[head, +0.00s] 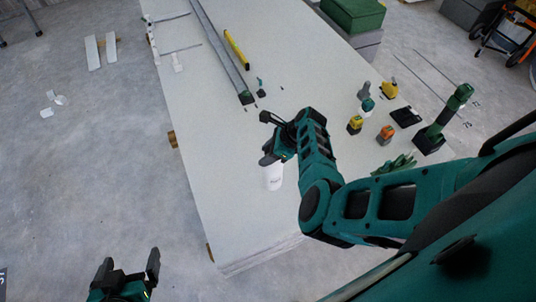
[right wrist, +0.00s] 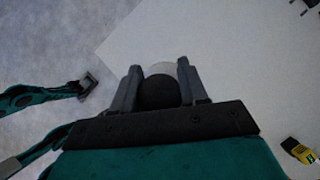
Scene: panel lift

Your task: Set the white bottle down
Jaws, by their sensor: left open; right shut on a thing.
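The white bottle (head: 273,178) stands upright, with dark print on its side, above or on the near part of the large pale panel (head: 225,215). I cannot tell whether its base touches the panel. My right gripper (head: 272,157) is shut on its upper end and hides the top in the head view. In the right wrist view a round black cap (right wrist: 159,92) sits between the two fingers, with a pale edge of the bottle behind it. My left gripper (head: 130,266) is open and empty over the floor, left of the panel's near corner.
On the panel's right side stand a yellow-black item (head: 355,124), an orange item (head: 386,134), a black tray (head: 405,117) and a green-black tool (head: 430,138). A long metal rail (head: 220,50) and a yellow level (head: 237,49) lie further back. The panel around the bottle is clear.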

